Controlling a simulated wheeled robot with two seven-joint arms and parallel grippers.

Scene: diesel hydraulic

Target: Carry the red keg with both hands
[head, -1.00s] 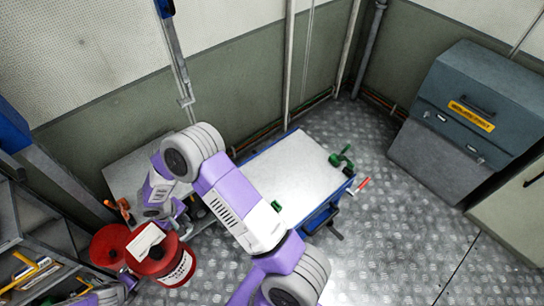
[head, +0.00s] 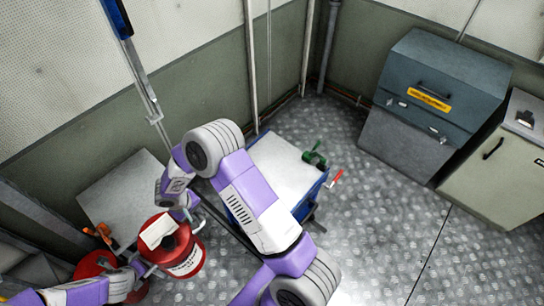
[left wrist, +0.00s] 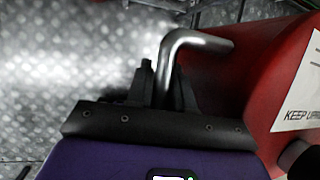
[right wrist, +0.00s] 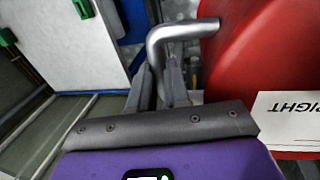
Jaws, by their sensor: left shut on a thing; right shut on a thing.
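The red keg (head: 186,264) is at the lower left of the head view, with a white label on its side and a pale sheet on its top. My right gripper (head: 189,212) is at its far side, shut on a bent metal handle (right wrist: 180,32) in the right wrist view. My left gripper (head: 146,269) is at its near left side, shut on the other bent handle (left wrist: 192,38) in the left wrist view. The keg looks about upright. Its underside is hidden, so I cannot tell its height above the floor.
Another red container (head: 92,266) stands left of the keg, partly behind my left arm. A grey surface (head: 125,194) lies beyond it. A white-topped blue table (head: 291,165) is behind my right arm. A blue-grey cabinet (head: 405,145) stands at the right. Metal floor (head: 375,235) between is clear.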

